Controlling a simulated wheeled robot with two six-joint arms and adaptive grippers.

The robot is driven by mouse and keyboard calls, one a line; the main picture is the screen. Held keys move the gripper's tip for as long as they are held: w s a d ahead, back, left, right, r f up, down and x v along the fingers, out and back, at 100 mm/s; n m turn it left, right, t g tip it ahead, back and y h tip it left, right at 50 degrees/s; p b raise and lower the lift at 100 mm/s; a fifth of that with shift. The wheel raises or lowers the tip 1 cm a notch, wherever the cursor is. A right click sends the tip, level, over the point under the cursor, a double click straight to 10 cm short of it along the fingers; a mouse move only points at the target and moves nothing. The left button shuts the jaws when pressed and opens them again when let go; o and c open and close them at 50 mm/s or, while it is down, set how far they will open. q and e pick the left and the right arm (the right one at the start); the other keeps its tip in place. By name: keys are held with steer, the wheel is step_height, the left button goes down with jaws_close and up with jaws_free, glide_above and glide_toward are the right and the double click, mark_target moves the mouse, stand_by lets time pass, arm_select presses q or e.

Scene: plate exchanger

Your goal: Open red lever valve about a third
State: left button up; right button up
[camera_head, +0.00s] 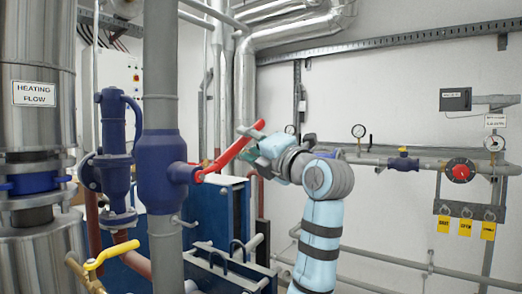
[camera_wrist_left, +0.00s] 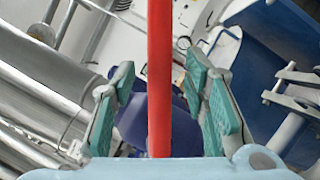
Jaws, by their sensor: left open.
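The red lever (camera_head: 232,152) sits on the blue valve body (camera_head: 160,172) on a grey vertical pipe. The lever slants up to the right from the valve's hub. My left gripper (camera_head: 257,148) is at the lever's upper part. In the left wrist view, the red lever (camera_wrist_left: 160,80) runs between the two green-padded fingers of my left gripper (camera_wrist_left: 162,105). The fingers are open, with a gap showing on each side of the lever. The blue valve body is partly visible behind the lever in that view. My right gripper is not in view.
A blue fitting (camera_head: 113,150) and a large silver "HEATING FLOW" pipe (camera_head: 35,125) stand left. A yellow lever (camera_head: 112,255) is low left. Blue plates (camera_head: 215,212) lie behind and below the red lever. A red handwheel (camera_head: 460,171) and yellow tags (camera_head: 465,227) are on the right wall.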

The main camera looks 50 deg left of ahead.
arm_select(q)
steer(key=v, duration=0.9)
steer(key=shift+d, duration=0.15)
steer(key=shift+r, duration=0.1)
